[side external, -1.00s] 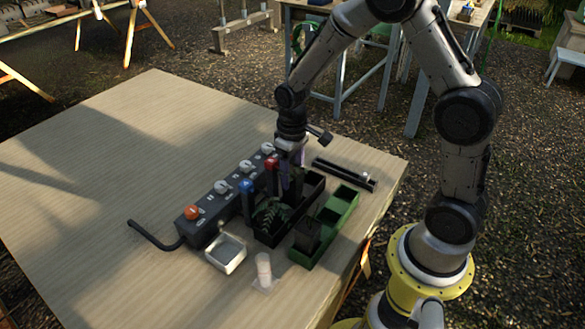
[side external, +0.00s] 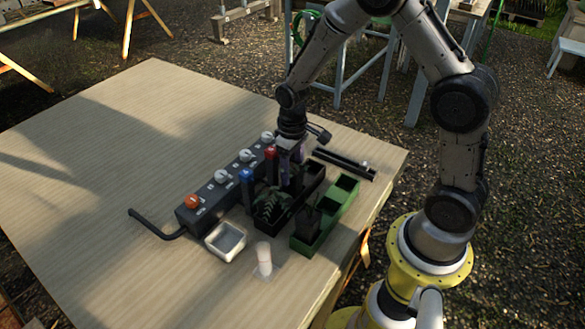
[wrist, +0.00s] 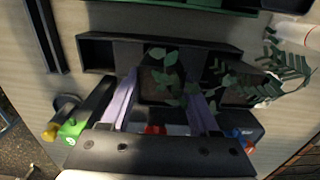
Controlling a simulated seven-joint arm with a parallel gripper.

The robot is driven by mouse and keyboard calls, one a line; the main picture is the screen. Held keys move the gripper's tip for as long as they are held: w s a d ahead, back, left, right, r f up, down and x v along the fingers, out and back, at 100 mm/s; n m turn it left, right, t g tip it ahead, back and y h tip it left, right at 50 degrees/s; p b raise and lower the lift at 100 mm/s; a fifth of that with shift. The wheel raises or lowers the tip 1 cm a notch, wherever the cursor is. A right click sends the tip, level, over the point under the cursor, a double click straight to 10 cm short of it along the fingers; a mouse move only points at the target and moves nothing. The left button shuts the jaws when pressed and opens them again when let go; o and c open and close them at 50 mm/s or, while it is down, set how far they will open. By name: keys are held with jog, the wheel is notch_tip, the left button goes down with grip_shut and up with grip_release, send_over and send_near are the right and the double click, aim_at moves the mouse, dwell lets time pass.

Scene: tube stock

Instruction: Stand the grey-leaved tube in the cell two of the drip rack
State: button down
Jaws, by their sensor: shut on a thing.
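My gripper (wrist: 163,92), with purple fingers, is shut on a dark square tube (wrist: 157,88) with soil and dull grey-green leaves at its top. In the side external view my gripper (side external: 290,158) points down over the black rack (side external: 318,185). The held tube is upright at the rack's middle cell; how deep it sits is hidden by the fingers and rack. A tube with fern-like leaves (side external: 268,208) stands in the near end cell, and its fronds (wrist: 288,68) show at right in the wrist view. The far end cell (wrist: 98,54) looks empty. I cannot tell which rack is the drip rack.
A green rack (side external: 345,190) stands beside the black one with a dark tube (side external: 307,222) at its near end. A grey box with knobs (side external: 213,190), red and blue-topped posts, a white tray (side external: 226,240), a white cylinder (side external: 263,258) and a black rail (side external: 343,164) are close. Table left is clear.

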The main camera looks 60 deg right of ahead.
jog(key=shift+f, duration=0.25)
dwell(0.5)
jog(key=shift+c, duration=0.2)
grip_release()
notch_tip(320, 180, up, 14)
dwell(0.5)
jog(key=shift+f, duration=0.15)
